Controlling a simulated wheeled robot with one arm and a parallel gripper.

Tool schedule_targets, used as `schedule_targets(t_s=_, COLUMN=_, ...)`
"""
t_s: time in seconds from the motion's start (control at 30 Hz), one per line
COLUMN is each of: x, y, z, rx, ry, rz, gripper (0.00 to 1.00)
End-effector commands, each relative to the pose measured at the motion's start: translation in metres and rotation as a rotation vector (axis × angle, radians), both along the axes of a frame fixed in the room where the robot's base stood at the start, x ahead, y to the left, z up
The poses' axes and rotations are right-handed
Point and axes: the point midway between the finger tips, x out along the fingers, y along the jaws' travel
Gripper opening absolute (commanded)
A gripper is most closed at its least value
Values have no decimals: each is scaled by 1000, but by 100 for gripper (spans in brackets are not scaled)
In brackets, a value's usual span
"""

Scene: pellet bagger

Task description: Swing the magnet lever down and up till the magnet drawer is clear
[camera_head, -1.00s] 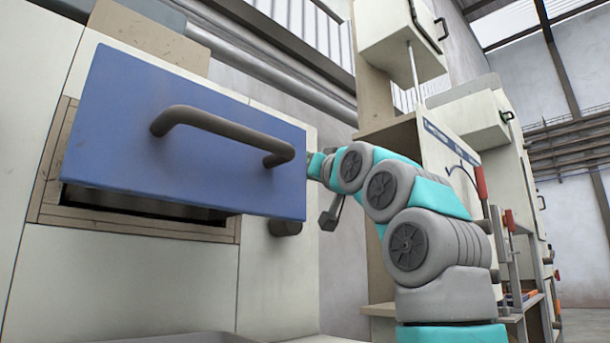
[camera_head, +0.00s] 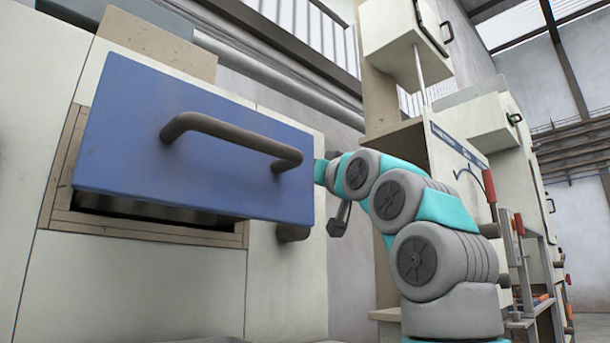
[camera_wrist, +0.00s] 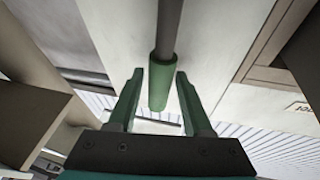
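The magnet drawer, with a blue front (camera_head: 205,190) and a dark bar handle (camera_head: 235,137), stands out from its opening in the pale cabinet. A dark gap shows beneath it. In the wrist view, a grey lever rod ends in a green grip (camera_wrist: 160,85), taken to be the magnet lever. My gripper (camera_wrist: 160,75) is open, with one green finger on each side of the grip. Narrow gaps show between grip and fingers. In the head view my gripper and the lever's grip are hidden behind the blue front and my arm.
A dark round stub (camera_head: 292,233) sticks out of the cabinet (camera_head: 140,285) below the drawer's right edge. To the right stand pale machine boxes (camera_head: 478,125) and a rack with red-handled parts (camera_head: 520,225). Railings run above.

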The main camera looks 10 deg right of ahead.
Motion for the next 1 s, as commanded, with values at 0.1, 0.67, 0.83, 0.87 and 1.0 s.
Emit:
schedule_targets(t_s=0.1, x=0, y=0, z=0, rx=0, ry=0, rz=0, gripper=62)
schedule_targets(t_s=0.67, x=-24, y=-10, z=-9, rx=0, ry=-5, rz=0, gripper=62)
schedule_targets(t_s=0.83, x=-44, y=-18, z=-15, rx=2, ry=-5, rz=-1, gripper=62)
schedule_targets(t_s=0.87, x=-47, y=-20, z=-17, rx=2, ry=-6, rz=-1, gripper=62)
schedule_targets(t_s=1.0, x=-58, y=-25, z=-22, rx=0, ry=-1, rz=0, gripper=62)
